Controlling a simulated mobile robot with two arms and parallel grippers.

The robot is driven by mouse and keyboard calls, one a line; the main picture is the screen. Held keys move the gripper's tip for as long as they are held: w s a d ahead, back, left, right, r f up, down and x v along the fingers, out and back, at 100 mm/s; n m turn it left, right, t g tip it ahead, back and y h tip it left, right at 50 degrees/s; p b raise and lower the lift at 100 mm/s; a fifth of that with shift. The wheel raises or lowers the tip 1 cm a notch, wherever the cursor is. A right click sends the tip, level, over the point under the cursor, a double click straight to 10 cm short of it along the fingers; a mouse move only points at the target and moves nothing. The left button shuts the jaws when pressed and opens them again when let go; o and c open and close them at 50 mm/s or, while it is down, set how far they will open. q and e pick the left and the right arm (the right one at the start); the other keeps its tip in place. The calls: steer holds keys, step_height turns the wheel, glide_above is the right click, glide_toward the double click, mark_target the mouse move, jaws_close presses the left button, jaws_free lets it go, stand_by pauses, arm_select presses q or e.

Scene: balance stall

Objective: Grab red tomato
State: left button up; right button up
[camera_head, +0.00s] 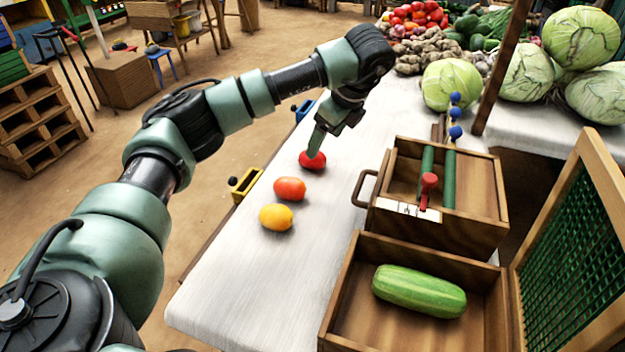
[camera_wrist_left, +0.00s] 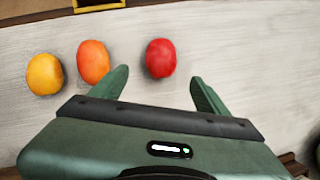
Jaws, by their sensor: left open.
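The red tomato (camera_head: 312,160) lies on the white table, at the far end of a short row of three round fruits. My left gripper (camera_head: 322,143) points down right at it in the head view and covers part of it. In the left wrist view the red tomato (camera_wrist_left: 160,58) sits just beyond the fingertips, roughly in line with the gap between them. The left gripper's fingers (camera_wrist_left: 162,80) are spread apart, with nothing held. An orange-red tomato (camera_head: 289,189) and a yellow one (camera_head: 276,217) lie nearer. My right gripper is not in view.
A wooden box with green rollers and a red knob (camera_head: 428,185) stands right of the fruits. In front of it, an open wooden tray (camera_head: 345,300) holds a striped green vegetable (camera_head: 418,290). A cabbage (camera_head: 451,85) and piled produce lie at the back. The table's left strip (camera_head: 235,270) is clear.

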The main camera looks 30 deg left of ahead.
arm_select(q)
steer(key=shift+x, duration=0.75)
steer(key=x, duration=0.6)
steer(key=shift+w+a+f+b, duration=0.1)
steer(key=shift+a+f+b, duration=0.15)
steer(key=shift+a+b, duration=0.1)
steer(key=c, duration=1.5)
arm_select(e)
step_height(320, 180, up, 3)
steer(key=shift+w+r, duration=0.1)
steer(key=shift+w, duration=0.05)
arm_select(q)
steer(key=shift+r, duration=0.2)
